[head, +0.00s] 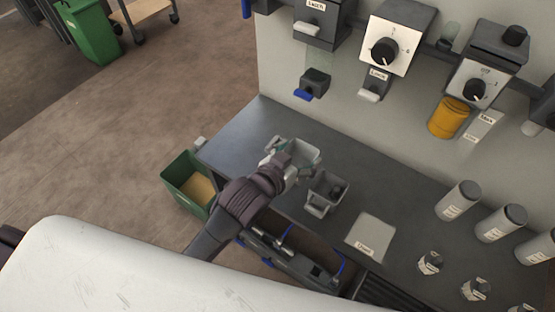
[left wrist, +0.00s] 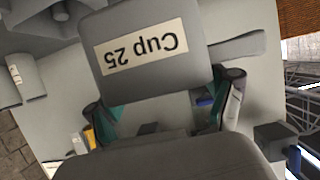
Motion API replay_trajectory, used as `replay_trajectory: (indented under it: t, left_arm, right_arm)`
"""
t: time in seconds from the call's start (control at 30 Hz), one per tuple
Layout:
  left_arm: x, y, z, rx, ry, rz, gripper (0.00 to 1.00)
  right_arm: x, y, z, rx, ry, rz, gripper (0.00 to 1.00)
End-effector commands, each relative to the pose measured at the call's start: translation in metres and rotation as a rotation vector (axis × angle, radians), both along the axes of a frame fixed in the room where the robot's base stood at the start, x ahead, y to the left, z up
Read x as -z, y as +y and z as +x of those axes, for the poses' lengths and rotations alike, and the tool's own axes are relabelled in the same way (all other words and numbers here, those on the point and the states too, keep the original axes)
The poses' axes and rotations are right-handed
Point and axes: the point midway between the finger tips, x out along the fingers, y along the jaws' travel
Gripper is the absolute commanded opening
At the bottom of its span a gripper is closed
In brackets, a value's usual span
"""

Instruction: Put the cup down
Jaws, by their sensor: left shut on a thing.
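My left gripper (head: 291,160) is shut on a light grey square cup (head: 304,149) over the left part of the dark bench (head: 246,128). In the left wrist view the cup (left wrist: 150,75) sits between the two fingers, and its label "Cup 25" reads upside down. A handle juts out at the right of the cup there. I cannot tell whether the cup's base touches the bench. My right gripper is not in view.
A second grey cup (head: 318,206) with dark contents stands close by. A light square pad (head: 371,236) lies further right, with bare bench around it. Dispensers with knobs (head: 384,52) line the wall. Canisters (head: 458,200) stand at right; a green bin (head: 180,183) is left.

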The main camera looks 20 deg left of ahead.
Motion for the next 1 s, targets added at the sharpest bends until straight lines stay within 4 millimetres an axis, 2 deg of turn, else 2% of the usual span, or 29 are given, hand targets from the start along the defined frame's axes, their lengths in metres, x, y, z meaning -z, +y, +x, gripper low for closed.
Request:
replay_trajectory:
  t: [0.03, 0.2, 0.4, 0.53, 0.7, 0.8, 1.0]
  left_arm:
    - [0.007, 0.015, 0.003, -0.002, 0.003, 0.009, 0.41]
    - [0.029, 0.051, 0.012, -0.001, 0.003, 0.007, 0.41]
    - [0.046, 0.076, 0.019, -0.001, 0.000, 0.000, 0.41]
    - [0.053, 0.080, 0.020, -0.002, 0.001, -0.002, 0.41]
    - [0.078, 0.080, 0.020, -0.002, 0.003, -0.002, 0.41]
    - [0.087, 0.080, 0.020, -0.001, 0.001, -0.002, 0.41]
    - [0.088, 0.079, 0.020, 0.001, -0.001, -0.002, 0.41]
  right_arm:
    - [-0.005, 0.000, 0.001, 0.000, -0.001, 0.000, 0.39]
    - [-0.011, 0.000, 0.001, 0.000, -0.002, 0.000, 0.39]
    - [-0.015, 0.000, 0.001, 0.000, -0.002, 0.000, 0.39]
    - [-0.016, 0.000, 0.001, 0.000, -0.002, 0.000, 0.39]
    - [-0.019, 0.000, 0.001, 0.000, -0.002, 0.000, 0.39]
    - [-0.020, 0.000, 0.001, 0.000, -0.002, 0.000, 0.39]
    - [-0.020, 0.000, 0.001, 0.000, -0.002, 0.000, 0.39]
